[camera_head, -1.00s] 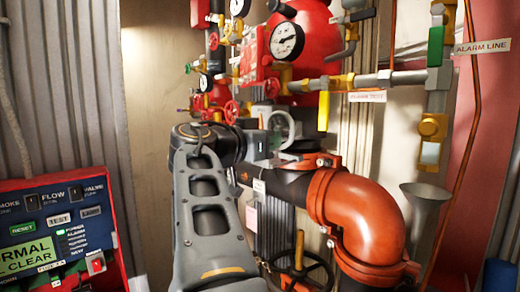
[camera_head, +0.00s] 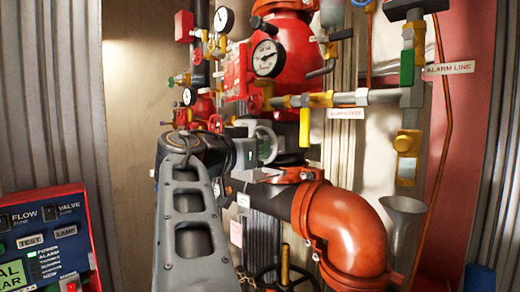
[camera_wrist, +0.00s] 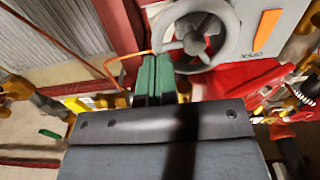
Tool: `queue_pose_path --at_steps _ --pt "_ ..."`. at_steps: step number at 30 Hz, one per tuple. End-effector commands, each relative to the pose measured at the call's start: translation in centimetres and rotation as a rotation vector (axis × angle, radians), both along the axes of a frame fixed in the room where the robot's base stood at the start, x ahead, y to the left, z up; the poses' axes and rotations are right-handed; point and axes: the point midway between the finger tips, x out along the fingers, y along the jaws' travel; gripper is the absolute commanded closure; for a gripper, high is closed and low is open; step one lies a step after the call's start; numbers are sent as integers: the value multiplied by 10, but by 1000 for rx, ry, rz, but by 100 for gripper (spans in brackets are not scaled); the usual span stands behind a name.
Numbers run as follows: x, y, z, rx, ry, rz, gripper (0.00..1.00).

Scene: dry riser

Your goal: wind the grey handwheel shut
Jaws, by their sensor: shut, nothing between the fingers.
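The grey handwheel (camera_wrist: 193,42) shows at the top of the wrist view, with a round rim, spokes and a hub. It stands in front of a grey housing (camera_wrist: 262,42) with an orange mark and the lettering "OPEN". In the head view the handwheel (camera_head: 271,136) is partly visible just right of my arm. My gripper (camera_wrist: 153,62) has green fingers, shut together with nothing between them. The fingertips are beside the left edge of the wheel's rim in the wrist view; I cannot tell whether they touch it. In the head view my arm hides most of the gripper.
Red small handwheels (camera_head: 215,123), a pressure gauge (camera_head: 267,58) and a yellow-jointed pipe (camera_head: 350,98) crowd around the wheel. A large orange pipe elbow (camera_head: 350,230) is below right.

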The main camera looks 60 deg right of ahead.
Motion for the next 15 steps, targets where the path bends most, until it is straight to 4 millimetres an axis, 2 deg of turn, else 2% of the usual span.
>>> queue_pose_path --at_steps 15 --pt "-3 -10 0 0 1 -1 100"
